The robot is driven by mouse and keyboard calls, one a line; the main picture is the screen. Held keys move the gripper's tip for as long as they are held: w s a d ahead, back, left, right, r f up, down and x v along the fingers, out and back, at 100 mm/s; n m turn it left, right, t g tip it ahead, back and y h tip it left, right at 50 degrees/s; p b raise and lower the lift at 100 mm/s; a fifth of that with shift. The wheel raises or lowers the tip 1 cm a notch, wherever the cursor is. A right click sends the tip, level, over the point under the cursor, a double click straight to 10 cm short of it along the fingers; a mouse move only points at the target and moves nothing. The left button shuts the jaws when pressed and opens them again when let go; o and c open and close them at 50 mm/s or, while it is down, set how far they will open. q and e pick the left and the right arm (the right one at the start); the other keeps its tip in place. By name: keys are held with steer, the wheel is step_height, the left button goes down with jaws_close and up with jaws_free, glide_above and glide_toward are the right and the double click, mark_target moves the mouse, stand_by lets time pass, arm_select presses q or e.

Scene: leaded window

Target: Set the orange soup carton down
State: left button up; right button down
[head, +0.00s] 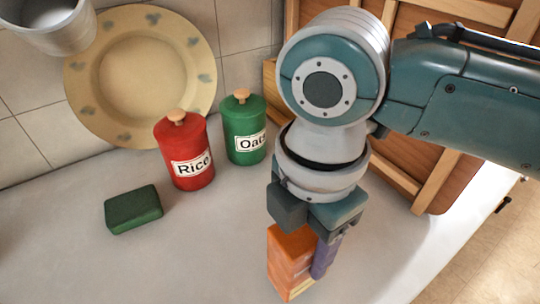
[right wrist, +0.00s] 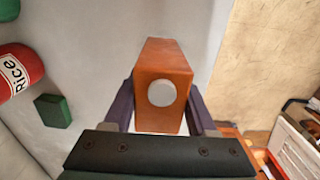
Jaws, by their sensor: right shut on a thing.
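The orange soup carton (head: 283,262) is upright at the bottom of the head view, over the pale counter (head: 205,262). My right gripper (head: 303,250) points down and is shut on it, with one purple finger showing at the carton's right side. In the right wrist view the carton (right wrist: 162,62) shows its top with a round white cap, between the two purple fingers (right wrist: 162,105). I cannot tell whether its base touches the counter. My left gripper is not in view.
A green block (head: 133,209), a red Rice canister (head: 184,152) and a green Oats canister (head: 245,128) stand left of the carton. A large yellow plate (head: 140,75) leans on the tiled wall. Wooden framing (head: 437,190) stands at right. The counter's front left is clear.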

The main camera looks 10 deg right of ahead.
steer(key=shift+f, duration=1.8)
steer(key=shift+f+b, duration=0.1)
steer(key=shift+b, duration=0.2)
steer(key=shift+c, duration=1)
jaws_free()
